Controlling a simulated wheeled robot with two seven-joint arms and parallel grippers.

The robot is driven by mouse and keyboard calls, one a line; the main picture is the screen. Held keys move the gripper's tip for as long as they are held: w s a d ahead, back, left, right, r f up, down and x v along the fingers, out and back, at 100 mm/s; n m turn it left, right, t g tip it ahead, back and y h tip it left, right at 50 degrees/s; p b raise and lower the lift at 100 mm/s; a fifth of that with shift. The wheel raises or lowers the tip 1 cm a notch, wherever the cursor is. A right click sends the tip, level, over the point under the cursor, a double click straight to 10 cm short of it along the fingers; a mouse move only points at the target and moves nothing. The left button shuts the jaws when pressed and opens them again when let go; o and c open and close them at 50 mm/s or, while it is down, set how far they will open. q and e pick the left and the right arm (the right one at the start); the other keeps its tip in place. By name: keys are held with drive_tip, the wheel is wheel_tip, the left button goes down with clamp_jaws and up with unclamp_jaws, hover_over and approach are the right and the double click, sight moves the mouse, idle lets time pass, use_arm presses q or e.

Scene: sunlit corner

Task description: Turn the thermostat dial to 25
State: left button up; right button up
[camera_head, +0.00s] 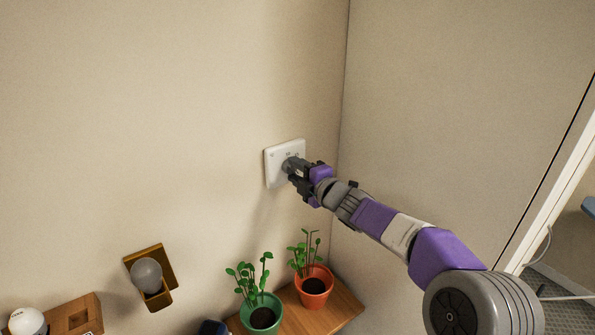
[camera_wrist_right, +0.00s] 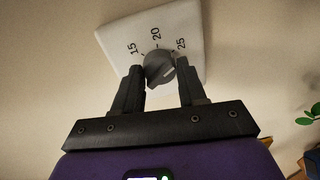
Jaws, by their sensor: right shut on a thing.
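The thermostat (camera_head: 274,172) is a white square plate on the wall, left of the room corner. In the right wrist view, its plate (camera_wrist_right: 122,32) carries the marks 15, 20 and 25 in an arc above a round grey dial (camera_wrist_right: 161,66). A short pale line shows on the dial's lower right part; I cannot tell exactly which mark it points at. My right gripper (camera_wrist_right: 159,70) has one finger on each side of the dial and is shut on it. In the head view, the right gripper (camera_head: 291,170) covers much of the plate. My left gripper is not in view.
Below are a plant in a green pot (camera_head: 262,312) and one in an orange pot (camera_head: 314,288) on a wooden surface (camera_head: 343,308). A wall lamp (camera_head: 147,275) and a wooden box (camera_head: 75,316) are at lower left. A side wall (camera_head: 455,90) stands to the right.

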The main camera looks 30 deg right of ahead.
drive_tip(key=o, duration=1)
drive_tip(key=s, duration=0.7)
drive_tip(key=shift+s+d+r+b, duration=0.25)
drive_tip(key=shift+d+r+b, duration=0.05)
drive_tip(key=shift+d+b, duration=0.05)
